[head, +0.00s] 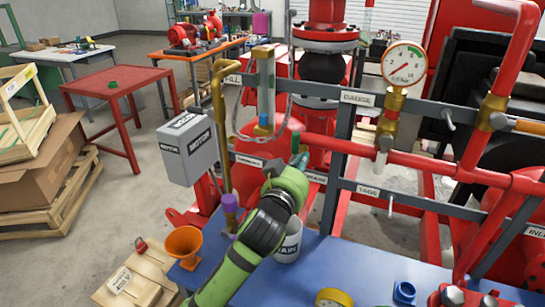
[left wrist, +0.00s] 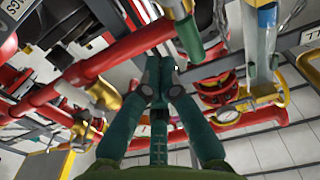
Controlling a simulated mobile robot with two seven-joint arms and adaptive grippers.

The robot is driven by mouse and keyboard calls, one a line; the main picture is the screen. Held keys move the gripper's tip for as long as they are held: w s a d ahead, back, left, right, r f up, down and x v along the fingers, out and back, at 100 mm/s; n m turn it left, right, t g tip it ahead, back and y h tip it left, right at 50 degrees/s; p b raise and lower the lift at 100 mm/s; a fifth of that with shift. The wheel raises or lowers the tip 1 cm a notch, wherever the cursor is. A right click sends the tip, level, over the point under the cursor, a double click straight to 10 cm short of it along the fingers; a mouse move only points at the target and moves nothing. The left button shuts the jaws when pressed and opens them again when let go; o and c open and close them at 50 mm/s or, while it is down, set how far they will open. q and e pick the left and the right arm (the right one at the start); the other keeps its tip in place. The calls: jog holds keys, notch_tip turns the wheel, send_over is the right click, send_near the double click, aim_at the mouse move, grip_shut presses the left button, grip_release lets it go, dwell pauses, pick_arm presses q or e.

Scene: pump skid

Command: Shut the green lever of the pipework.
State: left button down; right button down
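My left gripper (head: 298,152) is in front of the red pipework, just above the DRAIN label (head: 315,178). In the left wrist view its teal fingers (left wrist: 161,76) come together at the tips, in front of a red pipe (left wrist: 130,50). They look shut, with no held object clearly showing between them. My right gripper is in neither view.
A sight tube (head: 265,85) and a brass pipe (head: 221,120) stand left of my gripper. A pressure gauge (head: 404,63) is at the right. Below is a blue bench (head: 335,268) with an orange funnel (head: 184,243) and a white DRAIN cup (head: 289,243).

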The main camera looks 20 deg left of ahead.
aim_at(298, 144)
pick_arm(q)
jog(key=shift+w+d+b, duration=0.1)
jog(key=shift+w+b, duration=0.85)
jog(key=shift+w, duration=1.75)
jog(key=shift+w+a+r+p, duration=0.1)
jog(key=shift+a+r+p, duration=0.4)
jog(key=shift+a, duration=0.2)
jog(key=shift+a+r, duration=0.1)
jog(key=shift+a, duration=1.35)
jog(key=shift+a+f+b, duration=0.65)
jog(key=shift+a+f, duration=1.15)
jog(key=shift+a, duration=0.5)
jog(key=s+r+p, duration=0.1)
jog(key=s+p, duration=0.3)
jog(key=s, duration=0.5)
jog(key=shift+r+p, duration=0.2)
jog(key=shift+p, duration=0.1)
